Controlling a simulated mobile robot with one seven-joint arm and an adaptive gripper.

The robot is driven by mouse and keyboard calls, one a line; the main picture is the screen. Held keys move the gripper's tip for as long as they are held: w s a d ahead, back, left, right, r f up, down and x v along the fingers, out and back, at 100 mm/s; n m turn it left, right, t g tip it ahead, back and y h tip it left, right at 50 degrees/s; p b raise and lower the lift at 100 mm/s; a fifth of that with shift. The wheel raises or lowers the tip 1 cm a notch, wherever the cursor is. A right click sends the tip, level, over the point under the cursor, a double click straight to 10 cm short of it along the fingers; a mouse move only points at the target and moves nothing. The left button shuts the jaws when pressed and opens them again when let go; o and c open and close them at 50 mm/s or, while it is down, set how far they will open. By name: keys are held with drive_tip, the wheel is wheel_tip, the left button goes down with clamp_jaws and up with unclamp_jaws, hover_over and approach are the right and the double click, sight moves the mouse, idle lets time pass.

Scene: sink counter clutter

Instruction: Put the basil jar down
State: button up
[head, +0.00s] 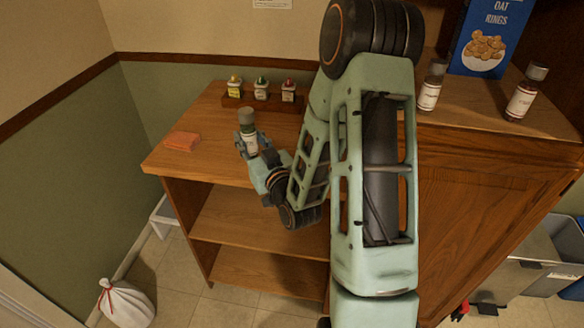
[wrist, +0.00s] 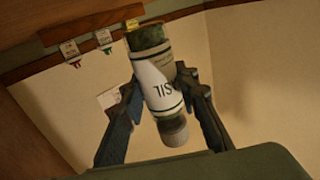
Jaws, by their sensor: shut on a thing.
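The basil jar (head: 250,140) is a small clear jar with green contents, a white label and a grey cap. In the head view it stands about upright, cap up, over the left part of the wooden counter (head: 210,115). My gripper (head: 250,153) is shut on its sides. In the wrist view the jar (wrist: 160,85) sits between both fingers of my gripper (wrist: 160,92), tilted in the picture with its cap low, and part of its name shows on the label. I cannot tell whether its base touches the counter.
A wooden rack (head: 235,102) with three small bottles stands at the counter's back. An orange cloth or sponge (head: 181,141) lies at the left. Two capped jars (head: 430,88) (head: 522,95) and a blue cereal box (head: 480,40) stand on the right-hand surface. Bare counter shows between sponge and rack.

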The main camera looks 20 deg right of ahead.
drive_tip(key=d+r+h+b, duration=0.1)
drive_tip(key=d+r+b, duration=0.1)
drive_tip(key=d+b, duration=0.5)
drive_tip(key=d+r+b, duration=0.3)
drive_tip(key=d+b, duration=0.3)
drive_tip(key=b, duration=0.1)
drive_tip(key=shift+m, duration=0.4)
drive_tip(key=f+b, duration=0.1)
drive_tip(key=f, duration=0.4)
drive_tip(key=f+b, duration=0.1)
drive_tip(key=f, duration=0.3)
drive_tip(key=shift+w+d+f, duration=0.2)
drive_tip(key=shift+f, duration=0.15)
drive_tip(key=shift+f+b, duration=0.1)
drive_tip(key=shift+b, duration=0.25)
drive_tip(key=shift+f, duration=0.15)
drive_tip(key=o, duration=1.2)
drive_tip(key=shift+o, duration=0.2)
